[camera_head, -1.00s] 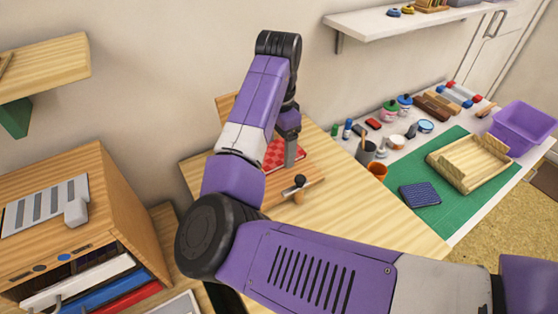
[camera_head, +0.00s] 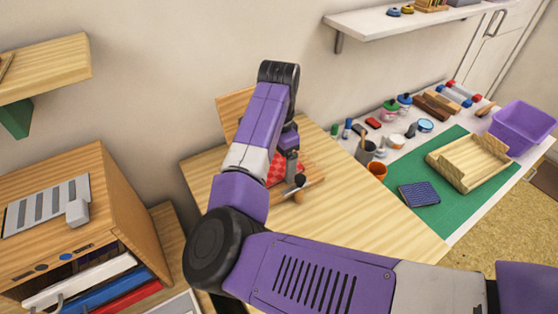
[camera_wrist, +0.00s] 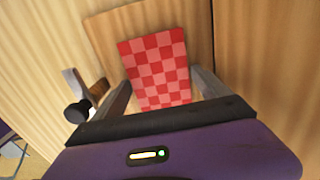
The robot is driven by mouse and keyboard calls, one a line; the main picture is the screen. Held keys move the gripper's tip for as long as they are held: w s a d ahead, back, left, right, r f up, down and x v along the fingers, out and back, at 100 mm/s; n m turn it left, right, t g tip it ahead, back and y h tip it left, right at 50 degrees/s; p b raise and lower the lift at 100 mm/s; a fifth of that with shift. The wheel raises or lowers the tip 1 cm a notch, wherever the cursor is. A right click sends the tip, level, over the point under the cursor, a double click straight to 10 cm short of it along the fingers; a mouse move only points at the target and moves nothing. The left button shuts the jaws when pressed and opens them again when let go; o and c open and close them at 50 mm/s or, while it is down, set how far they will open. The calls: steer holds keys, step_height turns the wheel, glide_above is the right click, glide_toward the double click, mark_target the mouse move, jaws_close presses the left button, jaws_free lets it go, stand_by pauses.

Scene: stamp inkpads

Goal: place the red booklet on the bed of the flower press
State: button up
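The red checkered booklet (camera_wrist: 158,68) lies flat over the wooden bed (camera_wrist: 100,28) of the flower press in the wrist view. It also shows in the head view (camera_head: 275,171), partly hidden by my arm. My gripper (camera_wrist: 162,80) is open, with one finger beside each long edge of the booklet; a narrow gap shows on the right side. Whether the left finger touches it, I cannot tell. The press lid (camera_head: 236,108) stands raised behind the bed. A dark-knobbed clamp (camera_head: 299,181) is at the bed's front edge.
The wooden table (camera_head: 360,215) is clear in front and right of the press. A green mat (camera_head: 455,215) with a wooden tray (camera_head: 470,163) and a blue pad (camera_head: 419,193) lies farther right. A wooden cabinet (camera_head: 130,215) is at left.

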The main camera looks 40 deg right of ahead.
mark_target(279, 166)
step_height(279, 166, up, 12)
steer(key=shift+r+b, duration=0.2)
steer(key=shift+b, duration=0.2)
stand_by(0.3)
stand_by(0.6)
